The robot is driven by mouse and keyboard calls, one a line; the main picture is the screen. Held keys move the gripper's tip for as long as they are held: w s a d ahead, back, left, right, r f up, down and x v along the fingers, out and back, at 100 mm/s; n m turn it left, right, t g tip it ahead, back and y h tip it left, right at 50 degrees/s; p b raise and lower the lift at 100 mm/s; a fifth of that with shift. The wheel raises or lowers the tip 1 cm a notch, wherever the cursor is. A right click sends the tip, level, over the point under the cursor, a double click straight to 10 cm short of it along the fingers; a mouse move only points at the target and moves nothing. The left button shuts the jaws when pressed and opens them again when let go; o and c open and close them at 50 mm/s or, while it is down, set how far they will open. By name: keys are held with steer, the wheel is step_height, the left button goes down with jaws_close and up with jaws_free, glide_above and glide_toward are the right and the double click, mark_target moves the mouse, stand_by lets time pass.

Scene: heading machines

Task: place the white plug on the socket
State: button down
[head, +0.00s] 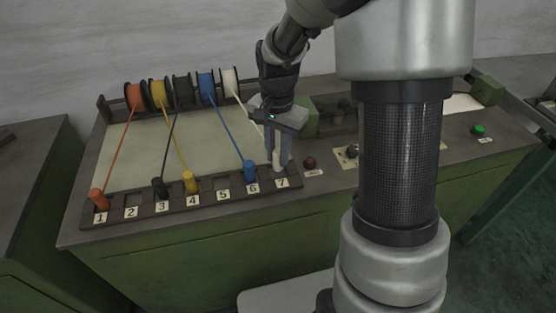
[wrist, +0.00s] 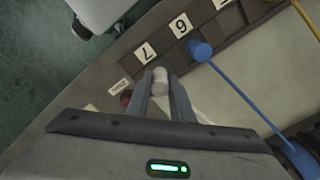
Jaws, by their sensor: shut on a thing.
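The white plug (wrist: 160,79) is between the fingers of my gripper (wrist: 163,88) in the wrist view. In the head view my gripper (head: 279,164) points down over the socket strip (head: 210,199), at the position labelled 7, and is shut on the white plug (head: 277,157). A white cord runs from the plug to the white reel (head: 230,81). Whether the plug is seated in socket 7 or just above it cannot be told, as the fingers cover that spot. Sockets 2 and 5 look empty.
The blue plug (head: 249,170) stands at 6, close beside my gripper. The yellow plug (head: 190,181) is at 4, the black plug (head: 159,187) at 3 and the orange plug (head: 98,199) at 1. A red button (head: 310,162) is just right of the strip.

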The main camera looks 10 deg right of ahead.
steer(key=shift+f, duration=1.05)
steer(key=shift+f, duration=0.25)
steer(key=c, duration=1.5)
jaws_free()
steer(key=shift+r, duration=0.1)
steer(key=shift+c, duration=0.2)
